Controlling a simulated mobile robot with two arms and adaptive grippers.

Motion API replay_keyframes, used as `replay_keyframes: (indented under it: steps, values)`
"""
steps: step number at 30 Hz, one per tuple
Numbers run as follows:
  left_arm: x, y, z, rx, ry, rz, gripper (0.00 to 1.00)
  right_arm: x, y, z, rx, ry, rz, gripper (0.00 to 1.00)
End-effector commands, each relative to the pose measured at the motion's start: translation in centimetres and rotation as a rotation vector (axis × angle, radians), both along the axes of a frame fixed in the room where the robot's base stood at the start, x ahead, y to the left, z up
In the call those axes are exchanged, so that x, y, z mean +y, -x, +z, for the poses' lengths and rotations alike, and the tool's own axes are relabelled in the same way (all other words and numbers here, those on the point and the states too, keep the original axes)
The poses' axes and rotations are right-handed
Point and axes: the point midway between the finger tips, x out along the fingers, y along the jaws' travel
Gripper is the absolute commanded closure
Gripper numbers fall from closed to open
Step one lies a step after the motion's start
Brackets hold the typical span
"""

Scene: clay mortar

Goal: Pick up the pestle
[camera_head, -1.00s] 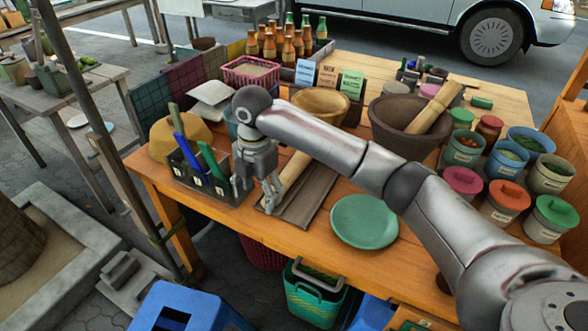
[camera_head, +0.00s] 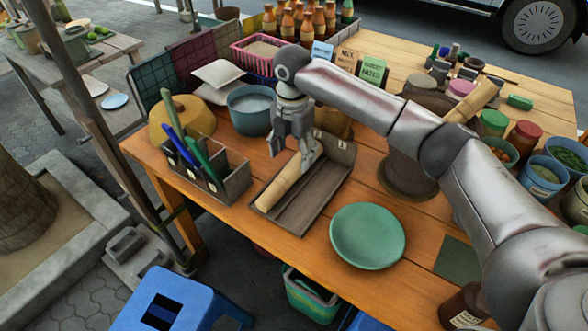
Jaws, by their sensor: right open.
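A light wooden rod (camera_head: 280,187), pestle-like, lies in a shallow dark tray (camera_head: 312,207) on the wooden table. A second light wooden rod (camera_head: 480,97) leans out of the dark clay mortar (camera_head: 408,180) at the right. I cannot tell for certain which one is the pestle. My right gripper (camera_head: 292,153) is open and empty, pointing down over the upper end of the rod in the tray. Whether its fingers touch that rod is unclear. My right arm hides much of the mortar. My left gripper is not in view.
A pen organizer (camera_head: 232,183) stands left of the tray. A blue-grey bowl (camera_head: 249,118) is behind it, and a wooden bowl sits partly hidden behind my gripper. A green plate (camera_head: 367,237) lies front right. Several lidded pots stand at the right.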

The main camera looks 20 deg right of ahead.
Motion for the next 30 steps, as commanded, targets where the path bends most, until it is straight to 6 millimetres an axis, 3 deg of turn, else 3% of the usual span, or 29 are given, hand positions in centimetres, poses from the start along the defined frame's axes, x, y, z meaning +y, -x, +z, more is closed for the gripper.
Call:
replay_keyframes:
  steps: [12, 21, 30]
  values:
    - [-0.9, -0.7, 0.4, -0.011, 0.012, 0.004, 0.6, -0.2, -0.2, -5.0, 0.003, 0.001, -0.001, 0.33]
    - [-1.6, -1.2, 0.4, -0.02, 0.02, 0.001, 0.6, -0.2, -0.2, -5.5, -0.001, 0.001, 0.0, 0.33]
    - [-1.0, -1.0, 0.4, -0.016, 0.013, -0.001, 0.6, -0.2, -0.2, -5.5, -0.001, 0.001, 0.0, 0.71]
